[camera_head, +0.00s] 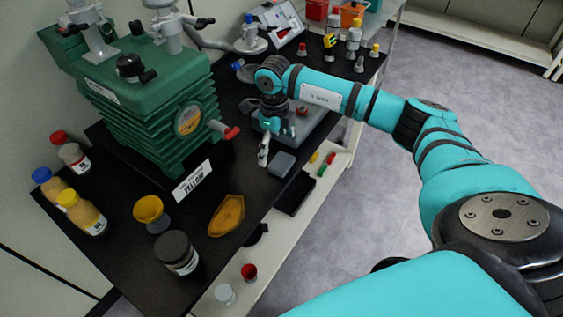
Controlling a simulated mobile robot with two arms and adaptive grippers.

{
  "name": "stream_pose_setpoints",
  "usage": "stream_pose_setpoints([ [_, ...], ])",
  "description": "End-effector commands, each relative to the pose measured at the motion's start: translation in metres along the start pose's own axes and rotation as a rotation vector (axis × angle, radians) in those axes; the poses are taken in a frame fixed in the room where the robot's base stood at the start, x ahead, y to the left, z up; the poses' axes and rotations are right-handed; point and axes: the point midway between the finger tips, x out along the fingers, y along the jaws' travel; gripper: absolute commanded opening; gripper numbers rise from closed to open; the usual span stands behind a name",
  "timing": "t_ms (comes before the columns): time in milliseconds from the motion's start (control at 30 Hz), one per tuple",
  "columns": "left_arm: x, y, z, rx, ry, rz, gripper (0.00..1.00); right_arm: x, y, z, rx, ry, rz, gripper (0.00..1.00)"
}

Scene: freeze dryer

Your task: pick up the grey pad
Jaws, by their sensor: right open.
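The grey pad (282,164) is a small, flat, rounded square that lies on the black bench top near its front edge, in the middle of the head view. My right gripper (264,155) points down just to the left of the pad. It is open, and nothing shows between its fingers. The fingers look apart from the pad, but their height above the bench is hard to tell. My left gripper is not in view.
A green freeze dryer (150,100) with a red-handled valve (231,133) stands left of the gripper. A lower shelf (320,195) holds small coloured items.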

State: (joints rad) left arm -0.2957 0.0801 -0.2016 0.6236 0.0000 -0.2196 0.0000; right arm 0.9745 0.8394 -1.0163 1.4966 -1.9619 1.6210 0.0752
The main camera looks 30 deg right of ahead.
Motion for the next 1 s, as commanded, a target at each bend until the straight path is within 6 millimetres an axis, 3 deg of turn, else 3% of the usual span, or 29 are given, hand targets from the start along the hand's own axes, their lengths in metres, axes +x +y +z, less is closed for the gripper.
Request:
stream_pose_setpoints([
  [100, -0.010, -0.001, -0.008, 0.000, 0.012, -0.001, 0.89, 0.016, 0.002, -0.004, 0.000, 0.008, 0.002, 0.99],
  [300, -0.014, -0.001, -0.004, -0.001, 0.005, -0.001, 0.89, 0.043, 0.002, -0.005, 0.000, 0.004, 0.001, 0.99],
  [600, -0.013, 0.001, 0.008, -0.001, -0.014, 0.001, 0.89, 0.047, 0.002, -0.004, -0.001, 0.002, 0.001, 0.98],
  [933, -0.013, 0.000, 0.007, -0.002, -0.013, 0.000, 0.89, 0.047, 0.002, -0.004, 0.000, 0.002, 0.000, 0.55],
  [1000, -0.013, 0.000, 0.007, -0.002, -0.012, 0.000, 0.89, 0.047, 0.002, -0.004, 0.000, 0.002, 0.000, 0.52],
])
